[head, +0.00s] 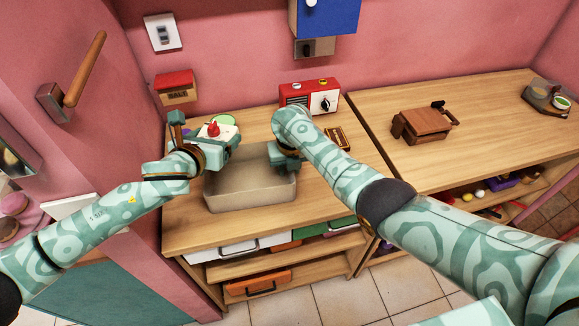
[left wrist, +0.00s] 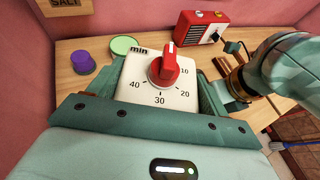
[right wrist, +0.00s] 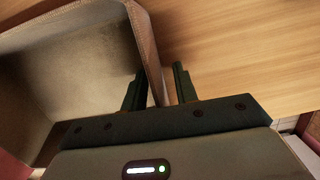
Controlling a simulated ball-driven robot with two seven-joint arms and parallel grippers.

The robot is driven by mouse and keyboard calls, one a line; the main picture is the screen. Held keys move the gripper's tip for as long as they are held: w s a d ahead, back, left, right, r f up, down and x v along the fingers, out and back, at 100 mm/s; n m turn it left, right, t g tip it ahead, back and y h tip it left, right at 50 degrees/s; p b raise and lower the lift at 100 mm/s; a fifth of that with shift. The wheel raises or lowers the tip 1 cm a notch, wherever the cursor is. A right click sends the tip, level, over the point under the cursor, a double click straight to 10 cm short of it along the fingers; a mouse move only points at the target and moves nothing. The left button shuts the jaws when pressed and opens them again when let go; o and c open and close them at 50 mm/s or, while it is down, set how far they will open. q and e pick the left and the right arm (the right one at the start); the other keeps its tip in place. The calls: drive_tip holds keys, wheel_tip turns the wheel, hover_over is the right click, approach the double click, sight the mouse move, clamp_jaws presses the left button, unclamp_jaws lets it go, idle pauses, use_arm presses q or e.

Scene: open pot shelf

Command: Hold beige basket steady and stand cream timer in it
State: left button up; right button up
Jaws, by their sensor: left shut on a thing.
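The cream timer (left wrist: 150,93) with a red knob is held between the fingers of my left gripper (left wrist: 158,95), its dial toward the left wrist camera. In the head view the timer (head: 228,131) is above the back left of the basket. The beige basket (head: 240,197) stands on the wooden counter, and its inside looks empty. My right gripper (head: 283,157) is at the basket's right wall. In the right wrist view, its open fingers (right wrist: 160,88) straddle the basket wall (right wrist: 146,40), one inside and one outside, with a gap beside the outer finger.
A red radio-like box (head: 318,95) stands at the back of the counter, with a small dark box (head: 339,138) in front of it. A green round thing (left wrist: 124,44) and a purple pot (left wrist: 82,62) are behind the timer. A brown box (head: 424,123) is on the right counter.

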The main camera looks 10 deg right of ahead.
clamp_jaws()
